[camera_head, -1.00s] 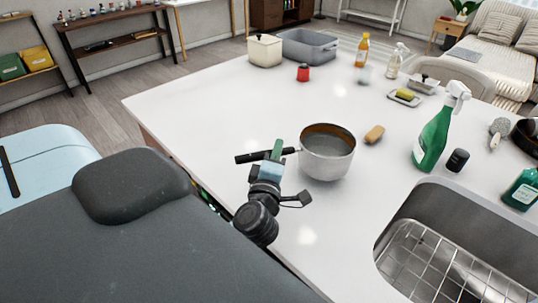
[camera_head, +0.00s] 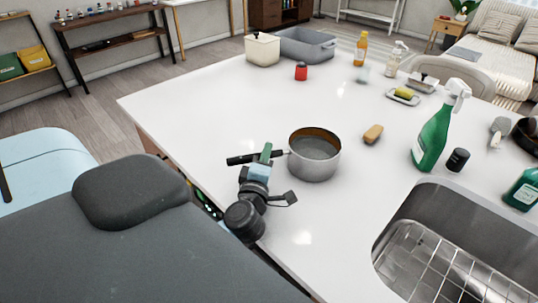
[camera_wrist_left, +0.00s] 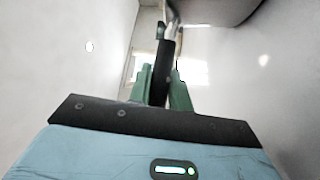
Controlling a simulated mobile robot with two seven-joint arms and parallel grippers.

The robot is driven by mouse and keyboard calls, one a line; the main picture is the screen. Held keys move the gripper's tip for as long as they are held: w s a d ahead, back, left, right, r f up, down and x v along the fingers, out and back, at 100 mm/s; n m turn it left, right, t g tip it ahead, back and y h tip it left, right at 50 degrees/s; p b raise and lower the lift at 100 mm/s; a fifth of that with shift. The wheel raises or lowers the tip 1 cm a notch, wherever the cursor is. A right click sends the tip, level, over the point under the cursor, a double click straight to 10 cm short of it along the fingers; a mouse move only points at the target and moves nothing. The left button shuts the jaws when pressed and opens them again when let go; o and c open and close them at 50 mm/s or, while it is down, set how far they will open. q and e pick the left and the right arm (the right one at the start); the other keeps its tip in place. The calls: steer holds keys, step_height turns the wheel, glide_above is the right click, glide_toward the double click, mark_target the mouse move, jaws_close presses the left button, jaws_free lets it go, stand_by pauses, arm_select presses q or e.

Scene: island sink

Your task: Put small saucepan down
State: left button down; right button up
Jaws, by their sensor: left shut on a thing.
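The small saucepan (camera_head: 315,160) is a grey metal pot with a brownish inner wall and a black handle (camera_head: 242,159) pointing left. It is upright over the white island top, near its front left edge. I cannot tell whether its base touches the surface. In the left wrist view the green fingers (camera_wrist_left: 162,85) stand on both sides of the dark handle, and part of the pot (camera_wrist_left: 215,8) shows at the top. My right gripper is not in view.
A sink (camera_head: 405,215) with a wire rack is at the lower right. A green spray bottle (camera_head: 432,140), a black cap-like item (camera_head: 457,160) and a tan sponge (camera_head: 372,134) stand right of the pot. The counter (camera_head: 210,110) behind and left of the pot is clear.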

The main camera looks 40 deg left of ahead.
arm_select(q)
steer(key=shift+r, duration=0.2)
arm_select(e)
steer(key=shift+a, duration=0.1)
arm_select(q)
steer(key=shift+f, duration=0.25)
steer(key=c, duration=1.3)
jaws_free()
steer(key=shift+r, duration=0.1)
steer(key=b+v, duration=0.1)
steer(key=v, duration=0.9)
steer(key=shift+s+d+b, duration=0.15)
steer(key=shift+s+b, duration=0.15)
steer(key=shift+b, duration=0.05)
steer(key=shift+s+d, duration=0.3)
steer(key=shift+s, duration=0.3)
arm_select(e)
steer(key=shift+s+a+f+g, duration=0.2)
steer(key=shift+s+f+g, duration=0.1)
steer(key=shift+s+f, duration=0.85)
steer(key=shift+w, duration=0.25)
